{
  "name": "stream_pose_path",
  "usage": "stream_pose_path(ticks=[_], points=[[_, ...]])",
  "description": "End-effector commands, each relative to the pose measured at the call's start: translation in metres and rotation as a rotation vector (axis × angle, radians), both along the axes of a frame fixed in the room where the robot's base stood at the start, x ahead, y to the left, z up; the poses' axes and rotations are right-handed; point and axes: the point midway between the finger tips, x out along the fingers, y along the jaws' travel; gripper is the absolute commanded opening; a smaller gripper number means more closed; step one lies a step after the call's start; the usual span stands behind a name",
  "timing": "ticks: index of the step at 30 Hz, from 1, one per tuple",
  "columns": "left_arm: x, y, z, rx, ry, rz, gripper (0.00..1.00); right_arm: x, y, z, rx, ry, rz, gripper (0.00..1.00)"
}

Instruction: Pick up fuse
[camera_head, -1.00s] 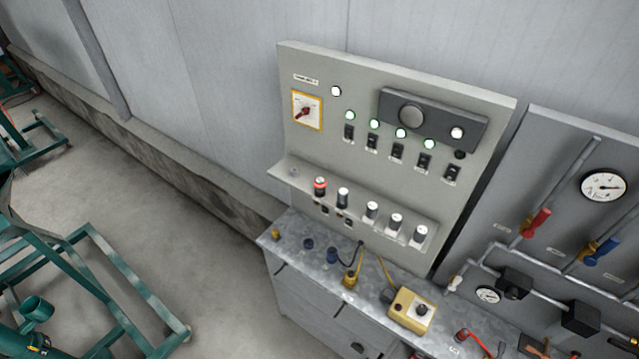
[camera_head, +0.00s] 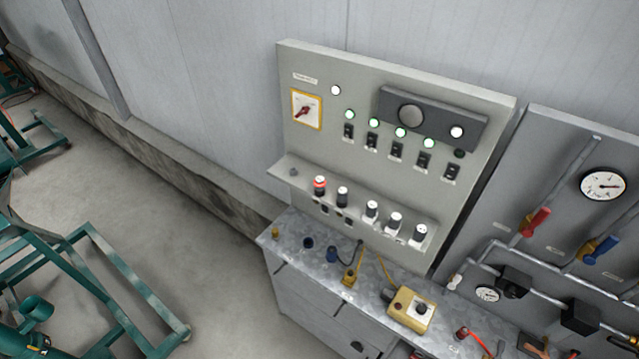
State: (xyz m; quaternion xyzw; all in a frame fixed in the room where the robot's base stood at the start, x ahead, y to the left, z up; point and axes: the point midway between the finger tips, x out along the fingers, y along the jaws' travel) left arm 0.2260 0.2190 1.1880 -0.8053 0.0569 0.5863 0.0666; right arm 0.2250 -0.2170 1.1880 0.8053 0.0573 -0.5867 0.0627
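Several fuses stand in a row on the sloped ledge of the grey control panel (camera_head: 300,140). All appear upright. Neither gripper shows in the head view.
A metal bench top (camera_head: 290,226) below the panel holds a yellow control box (camera_head: 411,310), a yellow plug and dark connectors. At right is a pipe panel with a gauge (camera_head: 603,185), a red handle (camera_head: 536,221) and a blue handle (camera_head: 601,250). A green frame (camera_head: 130,275) stands at lower left. Floor between is clear.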

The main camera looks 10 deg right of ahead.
Motion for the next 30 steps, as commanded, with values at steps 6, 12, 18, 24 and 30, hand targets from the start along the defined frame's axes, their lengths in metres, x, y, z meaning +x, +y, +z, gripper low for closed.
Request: stream_pose_path(ticks=[6,12,18,24,30], points=[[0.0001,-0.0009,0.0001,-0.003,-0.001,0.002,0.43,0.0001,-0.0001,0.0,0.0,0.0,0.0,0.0],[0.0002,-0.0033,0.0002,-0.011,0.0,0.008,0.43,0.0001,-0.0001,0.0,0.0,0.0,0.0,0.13],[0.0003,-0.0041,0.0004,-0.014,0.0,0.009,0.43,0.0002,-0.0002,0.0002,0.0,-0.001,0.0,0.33],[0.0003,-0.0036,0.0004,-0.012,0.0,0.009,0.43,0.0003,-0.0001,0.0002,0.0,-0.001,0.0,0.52],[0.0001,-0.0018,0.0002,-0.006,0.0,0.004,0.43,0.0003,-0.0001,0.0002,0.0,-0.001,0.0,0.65]])
